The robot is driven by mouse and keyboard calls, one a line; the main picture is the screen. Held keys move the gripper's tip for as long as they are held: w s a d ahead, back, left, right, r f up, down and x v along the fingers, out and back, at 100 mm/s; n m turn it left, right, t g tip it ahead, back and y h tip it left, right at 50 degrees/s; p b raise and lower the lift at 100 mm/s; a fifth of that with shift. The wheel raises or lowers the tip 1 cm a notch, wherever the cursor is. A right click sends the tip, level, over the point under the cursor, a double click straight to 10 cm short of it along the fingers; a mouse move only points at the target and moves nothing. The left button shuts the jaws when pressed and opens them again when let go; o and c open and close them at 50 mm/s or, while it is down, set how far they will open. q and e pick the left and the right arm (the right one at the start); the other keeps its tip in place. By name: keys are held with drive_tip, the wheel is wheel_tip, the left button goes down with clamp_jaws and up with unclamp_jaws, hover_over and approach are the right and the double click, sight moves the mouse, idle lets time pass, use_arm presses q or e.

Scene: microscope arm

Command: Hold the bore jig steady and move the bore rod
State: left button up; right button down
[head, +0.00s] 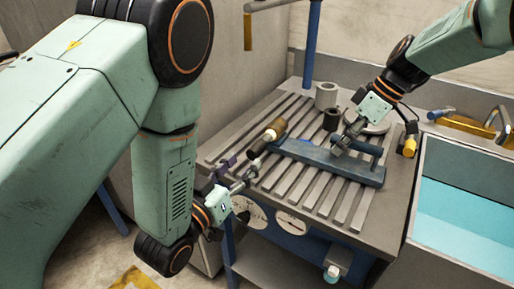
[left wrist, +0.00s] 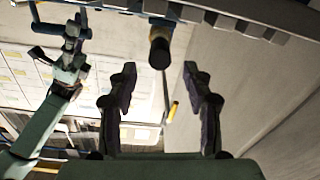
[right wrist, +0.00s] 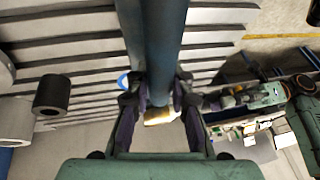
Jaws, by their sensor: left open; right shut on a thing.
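The blue bore jig (head: 328,163) is a long bar lying on the slatted table. My right gripper (head: 343,146) is shut on its raised blue part, which runs between the fingers in the right wrist view (right wrist: 163,40). The bore rod (head: 273,131), with a brown band and a dark end, lies at the jig's left end. My left gripper (head: 239,176) is open and empty, just short of the rod's dark end. In the left wrist view the rod's dark end (left wrist: 160,52) shows ahead, between and beyond the spread fingers. How far the rod sits inside the jig is hidden.
A grey hollow cylinder (head: 326,95) and a dark one (head: 332,119) stand behind the jig, near a round grey disc (head: 369,122). A blue post (head: 312,45) rises at the table's back. A bin with turquoise contents (head: 465,208) is on the right. The front slats are clear.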

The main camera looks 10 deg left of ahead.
sight(257, 148)
use_arm(q)
drive_tip(key=x, duration=0.7)
drive_tip(key=shift+w, duration=0.15)
clamp_jaws()
idle(0.3)
